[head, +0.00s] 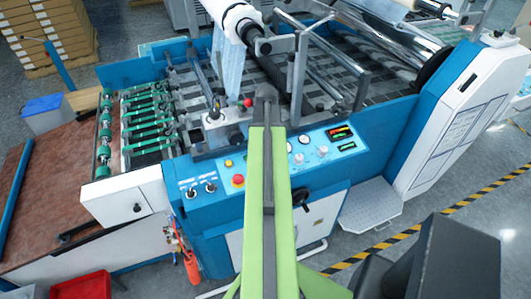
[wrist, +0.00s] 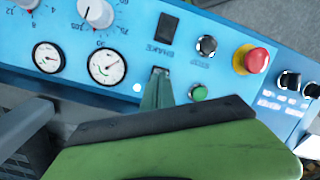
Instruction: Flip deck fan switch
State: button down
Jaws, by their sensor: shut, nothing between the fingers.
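A blue control panel (head: 222,178) runs along the front of the laminating machine. Two black toggle switches, a left one (head: 191,192) and a right one (head: 210,188), sit at its left end under small white labels. They also show at the right edge of the wrist view, as one switch (wrist: 289,80) and another (wrist: 312,89). My gripper (head: 266,96) is shut and empty. In the wrist view its tip (wrist: 158,76) is over the panel between a gauge and a green button, apart from both toggles.
Gauges (wrist: 107,66) and dials are to the left. A red-knobbed lever (head: 247,103) stands behind the panel.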

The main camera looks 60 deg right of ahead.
notch_tip(320, 180, up, 7)
jog(key=p, duration=0.6)
jog(key=shift+f, duration=0.15)
jog(key=shift+a, duration=0.1)
